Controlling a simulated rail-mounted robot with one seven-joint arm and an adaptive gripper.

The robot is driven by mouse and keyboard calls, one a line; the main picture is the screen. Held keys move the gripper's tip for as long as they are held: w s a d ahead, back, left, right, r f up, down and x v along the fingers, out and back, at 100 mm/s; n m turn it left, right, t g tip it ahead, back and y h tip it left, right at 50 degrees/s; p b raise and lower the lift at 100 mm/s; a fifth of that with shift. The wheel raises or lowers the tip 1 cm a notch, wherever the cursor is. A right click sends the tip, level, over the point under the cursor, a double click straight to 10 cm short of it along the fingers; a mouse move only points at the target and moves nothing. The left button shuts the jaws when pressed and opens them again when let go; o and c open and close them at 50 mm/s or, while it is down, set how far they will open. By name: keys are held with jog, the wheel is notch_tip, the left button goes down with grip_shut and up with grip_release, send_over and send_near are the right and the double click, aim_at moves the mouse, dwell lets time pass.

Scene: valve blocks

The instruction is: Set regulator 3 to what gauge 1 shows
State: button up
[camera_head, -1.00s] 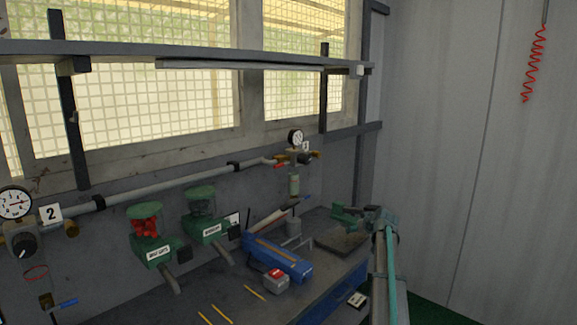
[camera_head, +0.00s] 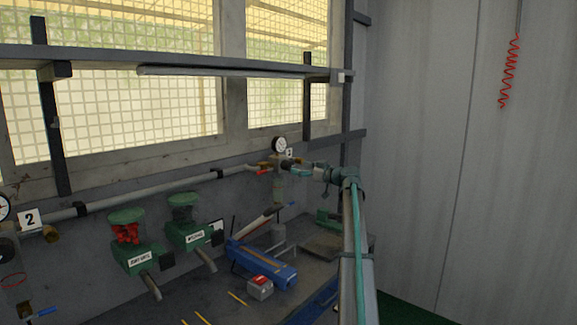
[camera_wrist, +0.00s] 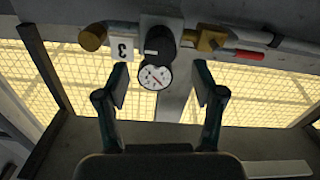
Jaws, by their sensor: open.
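Regulator 3's black knob (camera_wrist: 160,42) shows at the top centre of the wrist view, with a pale mark on its side. Its white-faced gauge (camera_wrist: 154,77) is just below it there, and the upside-down 3 label (camera_wrist: 122,48) beside it. My gripper (camera_wrist: 160,78) is open and empty, one finger on each side of the gauge in the picture; no contact with the knob shows. In the head view my gripper (camera_head: 296,166) is at station 3, close below and right of its gauge (camera_head: 279,145), and hides the knob. Gauge 1 is not in view.
A pipe (camera_head: 150,192) runs along the wall to station 2, whose gauge (camera_head: 4,207) is cut by the left edge. Green machines (camera_head: 135,248), a blue tool (camera_head: 262,262) and yellow sticks (camera_head: 238,298) are on the bench. A red-handled lever (camera_wrist: 249,54) is beside regulator 3.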

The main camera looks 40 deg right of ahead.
aim_at(291, 166)
jog(key=p+x, duration=0.1)
jog(key=x, duration=0.5)
jog(key=shift+w+a, duration=0.1)
jog(key=shift+w, duration=0.15)
jog(key=shift+f, duration=0.1)
jog(key=c, duration=1.1)
